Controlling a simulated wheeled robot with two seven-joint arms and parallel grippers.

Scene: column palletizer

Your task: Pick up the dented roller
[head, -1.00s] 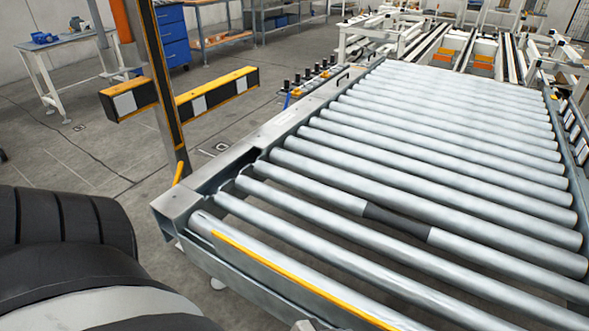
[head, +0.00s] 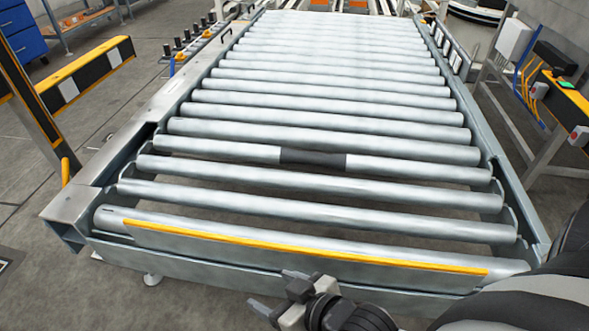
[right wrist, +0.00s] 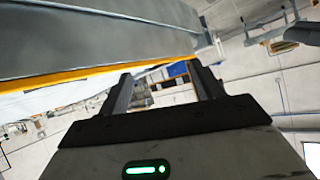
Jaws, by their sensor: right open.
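A conveyor bed of grey metal rollers (head: 320,118) fills the middle of the head view. One roller (head: 228,147) near the front has a dark grey band (head: 313,158) around its middle; I cannot make out a dent shape. It lies in the row with both ends at the side rails. My right gripper (head: 273,291) is open and empty at the bottom of the head view, in front of the conveyor's near edge and apart from the banded roller. In the right wrist view its open fingers (right wrist: 158,78) have nothing between them. My left gripper is not in view.
A front beam with a yellow strip (head: 300,249) borders the near end of the conveyor. Metal side rails (head: 128,160) flank the rollers. A yellow-black barrier (head: 88,72) stands at left, and a white control box (head: 513,40) at right. Open floor lies to the left.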

